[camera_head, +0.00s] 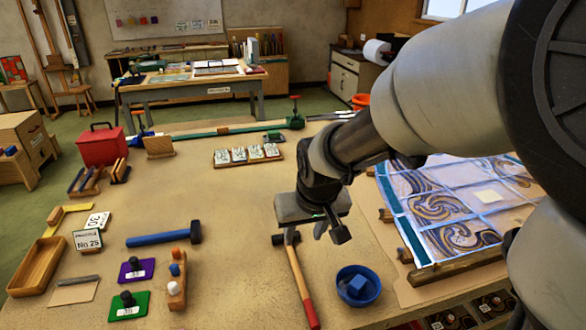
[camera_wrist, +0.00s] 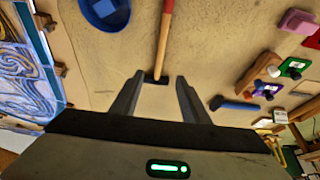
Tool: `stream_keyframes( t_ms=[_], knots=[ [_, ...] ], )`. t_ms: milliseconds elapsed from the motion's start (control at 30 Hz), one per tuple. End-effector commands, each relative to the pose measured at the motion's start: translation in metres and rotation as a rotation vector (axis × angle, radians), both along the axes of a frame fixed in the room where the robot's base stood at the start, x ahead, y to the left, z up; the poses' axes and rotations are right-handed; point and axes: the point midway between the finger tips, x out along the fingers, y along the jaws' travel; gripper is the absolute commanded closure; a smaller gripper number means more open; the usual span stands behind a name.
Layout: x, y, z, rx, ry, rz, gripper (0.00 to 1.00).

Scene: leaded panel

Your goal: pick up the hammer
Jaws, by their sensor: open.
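A hammer with a wooden and red handle (camera_head: 304,290) lies on the bench, its dark head partly behind my gripper (camera_head: 315,234). In the wrist view its handle (camera_wrist: 165,35) runs up from the head, which shows between the two fingertips of my gripper (camera_wrist: 160,78). The fingers are apart and hold nothing; I cannot tell how high they are above the head. A second hammer, with a blue handle (camera_head: 160,239) and dark head, lies to the left. It also shows at the right of the wrist view (camera_wrist: 240,106).
A blue bowl (camera_head: 374,294) with a blue block stands right of the red-handled hammer. The leaded panel (camera_head: 445,205) lies farther right. A small wooden block holder (camera_head: 176,293), colored stamps and a wooden tray (camera_head: 37,268) are left. Bare bench lies between the hammers.

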Motion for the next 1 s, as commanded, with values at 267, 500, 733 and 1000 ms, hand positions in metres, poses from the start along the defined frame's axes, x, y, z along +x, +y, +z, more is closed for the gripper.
stream_keyframes(
  t_ms=[267, 500, 733, 1000],
  knots=[
    [0.018, 0.005, -0.050, -0.003, 0.007, 0.000, 0.59],
    [0.036, 0.010, -0.095, -0.002, 0.006, -0.001, 0.59],
    [0.044, 0.012, -0.111, 0.000, 0.001, 0.000, 0.59],
    [0.054, 0.016, -0.145, -0.001, 0.004, 0.001, 0.59]
  ],
)
